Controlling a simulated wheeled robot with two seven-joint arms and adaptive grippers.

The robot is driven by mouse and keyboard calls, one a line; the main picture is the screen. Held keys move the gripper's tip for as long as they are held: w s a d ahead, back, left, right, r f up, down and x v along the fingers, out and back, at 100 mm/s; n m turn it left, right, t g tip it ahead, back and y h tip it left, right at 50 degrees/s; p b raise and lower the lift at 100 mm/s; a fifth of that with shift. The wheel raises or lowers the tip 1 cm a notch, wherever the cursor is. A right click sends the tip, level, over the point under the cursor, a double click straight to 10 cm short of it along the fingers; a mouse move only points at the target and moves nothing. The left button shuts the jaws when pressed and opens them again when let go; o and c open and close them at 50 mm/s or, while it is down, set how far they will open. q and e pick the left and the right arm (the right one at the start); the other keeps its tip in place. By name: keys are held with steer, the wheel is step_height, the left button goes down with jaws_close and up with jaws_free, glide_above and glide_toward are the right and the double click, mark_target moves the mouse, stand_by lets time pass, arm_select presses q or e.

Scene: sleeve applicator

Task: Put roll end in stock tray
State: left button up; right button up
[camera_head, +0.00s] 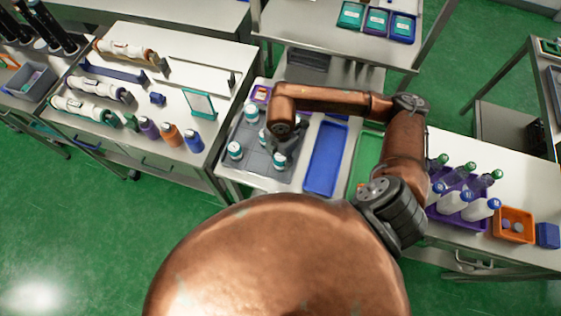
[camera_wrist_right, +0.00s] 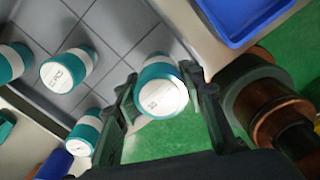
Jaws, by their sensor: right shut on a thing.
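Several teal-and-white roll ends stand on a grey tray with square cells (camera_head: 256,172), which also shows in the wrist view (camera_wrist_right: 115,25). One stands near the tray's left side (camera_head: 234,149). My right gripper (camera_head: 288,136) reaches over the tray from the right. It is shut on a roll end (camera_head: 279,160), whose white printed cap (camera_wrist_right: 163,96) faces up between the fingers in the wrist view. This roll end is near the tray's front edge; I cannot tell if it touches the tray. My left gripper is not in view.
A blue tray (camera_head: 326,160) lies just right of the grey tray, with a green tray (camera_head: 367,172) beyond. A purple crate of bottles (camera_head: 442,211) and an orange bin (camera_head: 514,224) stand further right. Another bench (camera_head: 160,60) with tubes stands left.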

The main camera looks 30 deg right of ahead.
steer(key=shift+f, duration=1.65)
steer(key=shift+f, duration=0.2)
steer(key=o, duration=1.2)
steer(key=shift+r, duration=0.2)
step_height(320, 180, up, 12)
steer(key=shift+r, duration=0.1)
